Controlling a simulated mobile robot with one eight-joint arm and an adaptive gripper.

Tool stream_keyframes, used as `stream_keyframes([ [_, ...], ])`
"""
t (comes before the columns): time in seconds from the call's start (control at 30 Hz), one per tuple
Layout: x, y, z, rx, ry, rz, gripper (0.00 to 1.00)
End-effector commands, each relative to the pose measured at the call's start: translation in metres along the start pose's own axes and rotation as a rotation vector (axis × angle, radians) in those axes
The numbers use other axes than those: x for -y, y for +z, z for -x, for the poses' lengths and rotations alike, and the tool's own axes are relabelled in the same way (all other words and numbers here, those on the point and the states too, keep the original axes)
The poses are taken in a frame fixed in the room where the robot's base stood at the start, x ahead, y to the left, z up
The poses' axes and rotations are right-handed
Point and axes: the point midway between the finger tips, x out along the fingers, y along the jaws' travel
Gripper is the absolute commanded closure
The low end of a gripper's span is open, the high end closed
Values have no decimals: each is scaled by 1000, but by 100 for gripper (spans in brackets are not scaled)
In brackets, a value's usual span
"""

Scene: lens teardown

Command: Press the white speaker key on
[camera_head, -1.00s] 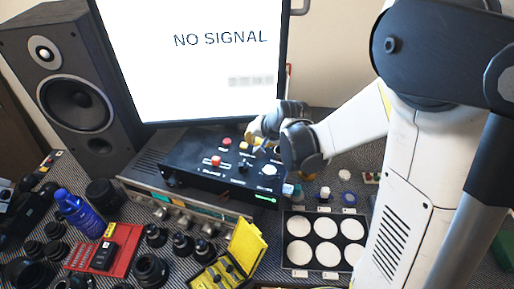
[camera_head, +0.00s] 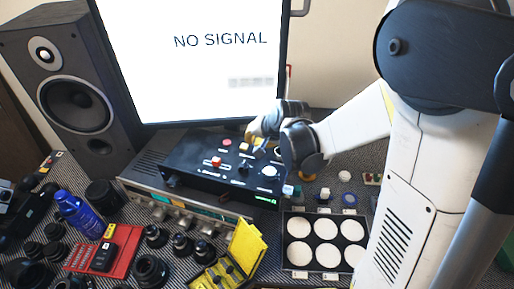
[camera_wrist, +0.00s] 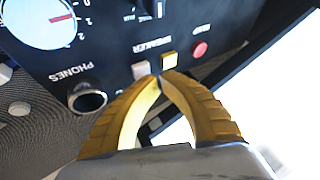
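The white speaker key (camera_wrist: 140,70) is a small square button on the black panel, by the SPEAKER lettering in the wrist view. A yellow key (camera_wrist: 169,61) sits just right of it. My gripper (camera_wrist: 158,77) has its two yellow fingers brought together, with nothing visible between them. The tips are just right of the white key and below the yellow key in the picture; I cannot tell if they touch either. In the head view my gripper is over the back right of the black control box (camera_head: 198,178), and the white key is not clearly visible. I cannot tell whether it is pressed.
A red button (camera_wrist: 200,49), a phones socket (camera_wrist: 88,98) and a dial (camera_wrist: 38,20) are nearby on the panel. The monitor (camera_head: 200,75) reads NO SIGNAL behind the box. A speaker (camera_head: 75,145) stands left; lens parts and a white-disc tray (camera_head: 283,262) lie in front.

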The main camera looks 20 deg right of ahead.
Motion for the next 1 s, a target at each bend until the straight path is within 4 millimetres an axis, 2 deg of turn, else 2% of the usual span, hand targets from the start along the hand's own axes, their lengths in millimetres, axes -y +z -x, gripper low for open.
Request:
stream_keyframes([
  [0.6, 26, -26, 48, 0, 0, 0, 100],
  [1.0, 26, -25, 47, 0, 0, 0, 100],
])
